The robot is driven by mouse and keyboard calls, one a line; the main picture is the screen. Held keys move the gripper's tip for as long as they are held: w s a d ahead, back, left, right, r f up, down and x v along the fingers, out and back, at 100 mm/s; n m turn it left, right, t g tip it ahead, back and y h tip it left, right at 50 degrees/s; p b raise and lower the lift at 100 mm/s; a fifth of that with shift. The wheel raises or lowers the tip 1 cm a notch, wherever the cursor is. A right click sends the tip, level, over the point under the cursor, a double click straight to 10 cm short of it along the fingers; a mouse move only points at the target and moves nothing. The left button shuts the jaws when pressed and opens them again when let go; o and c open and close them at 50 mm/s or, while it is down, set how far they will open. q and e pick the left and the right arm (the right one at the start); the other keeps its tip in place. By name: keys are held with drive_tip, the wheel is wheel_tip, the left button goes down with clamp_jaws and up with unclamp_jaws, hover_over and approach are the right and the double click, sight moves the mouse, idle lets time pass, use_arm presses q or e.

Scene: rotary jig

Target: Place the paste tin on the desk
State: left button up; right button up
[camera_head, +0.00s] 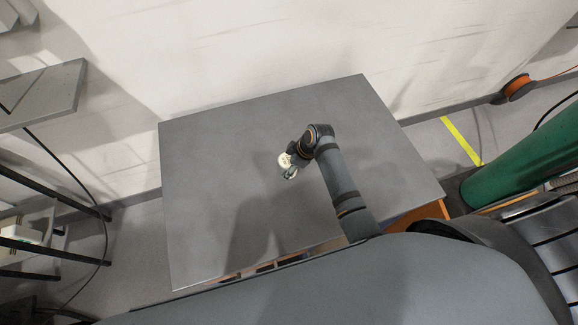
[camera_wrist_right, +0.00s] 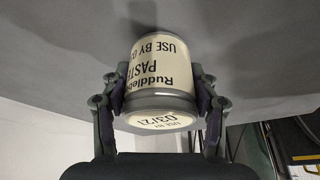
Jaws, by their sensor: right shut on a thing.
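The paste tin (camera_wrist_right: 160,75) has a cream label with dark lettering that reads "PASTE" and "USE BY"; it appears upside down in the right wrist view. My right gripper (camera_wrist_right: 163,98) is shut on it, with one finger on each side. In the head view the tin (camera_head: 285,160) is a small pale shape at my right gripper (camera_head: 290,168), over the middle of the grey desk (camera_head: 205,180). I cannot tell whether the tin touches the desk top. My left gripper is not in view.
The desk top is otherwise bare. A white wall stands behind it. Shelving (camera_head: 50,95) is at the left, a green cylinder (camera_head: 515,165) at the right, and an orange reel (camera_head: 517,87) by the wall.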

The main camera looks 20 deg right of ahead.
drive_tip(key=o, duration=1.4)
drive_tip(key=shift+f, duration=0.15)
drive_tip(key=v, duration=1.2)
drive_tip(key=shift+r, duration=0.2)
drive_tip(key=shift+s+f, duration=0.1)
